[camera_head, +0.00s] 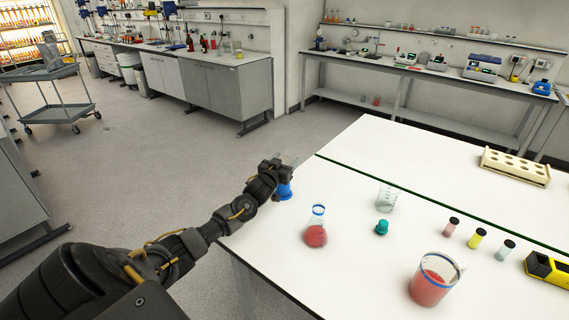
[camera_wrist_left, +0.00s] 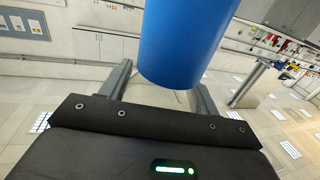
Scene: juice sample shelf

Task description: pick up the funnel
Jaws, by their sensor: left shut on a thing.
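My left gripper (camera_head: 283,163) is at the left edge of the white table. It is shut on the blue funnel (camera_head: 285,191), which shows just below the fingers, with its upper part hidden by the gripper. In the left wrist view the funnel (camera_wrist_left: 185,45) is a large smooth blue shape above and between the two fingers (camera_wrist_left: 160,92). I cannot tell whether the funnel touches the table. My right gripper is in neither view.
On the white table (camera_head: 370,150) are a flask of red liquid (camera_head: 316,236), an empty beaker (camera_head: 386,199), a teal stopper (camera_head: 381,228), a large red beaker (camera_head: 432,282), several small vials (camera_head: 476,238) and a wooden rack (camera_head: 515,167).

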